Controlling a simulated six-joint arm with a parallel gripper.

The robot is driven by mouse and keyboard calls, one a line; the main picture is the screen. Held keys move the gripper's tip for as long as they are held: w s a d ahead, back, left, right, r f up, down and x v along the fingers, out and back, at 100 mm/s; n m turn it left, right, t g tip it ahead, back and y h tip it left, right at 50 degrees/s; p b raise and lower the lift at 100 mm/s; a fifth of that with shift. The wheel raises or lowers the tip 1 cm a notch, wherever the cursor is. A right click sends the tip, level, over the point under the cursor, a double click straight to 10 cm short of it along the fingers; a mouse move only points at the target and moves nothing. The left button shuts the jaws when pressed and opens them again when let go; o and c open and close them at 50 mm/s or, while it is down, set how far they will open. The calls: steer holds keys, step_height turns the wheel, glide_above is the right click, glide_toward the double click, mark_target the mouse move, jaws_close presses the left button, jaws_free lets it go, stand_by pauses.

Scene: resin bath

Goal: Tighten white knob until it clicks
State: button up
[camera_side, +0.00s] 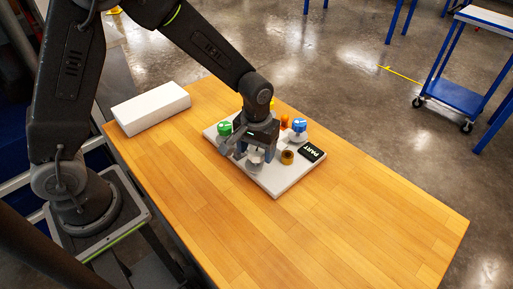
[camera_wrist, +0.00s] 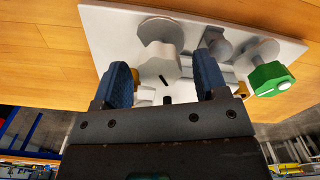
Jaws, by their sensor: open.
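The white knob (camera_wrist: 158,62) has a lobed rim and a short black mark. It stands on a white board (camera_wrist: 105,28) and lies between or just beyond my fingertips in the wrist view; contact cannot be told. My gripper (camera_wrist: 161,60) is open, with one blue finger on each side of the knob. In the side view my gripper (camera_side: 250,151) points down over the near part of the board (camera_side: 283,180), and the white knob (camera_side: 256,157) is partly hidden by it.
A white block (camera_side: 150,107) lies at left. The wooden table (camera_side: 350,215) is clear at right.

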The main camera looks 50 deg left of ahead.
steer(key=shift+c, duration=0.4)
steer(key=c, duration=0.9)
steer(key=shift+o, duration=0.2)
steer(key=shift+m, duration=0.4)
steer(key=m, duration=0.5)
steer(key=shift+m, duration=0.3)
steer(key=m, duration=0.6)
steer(key=o, duration=0.9)
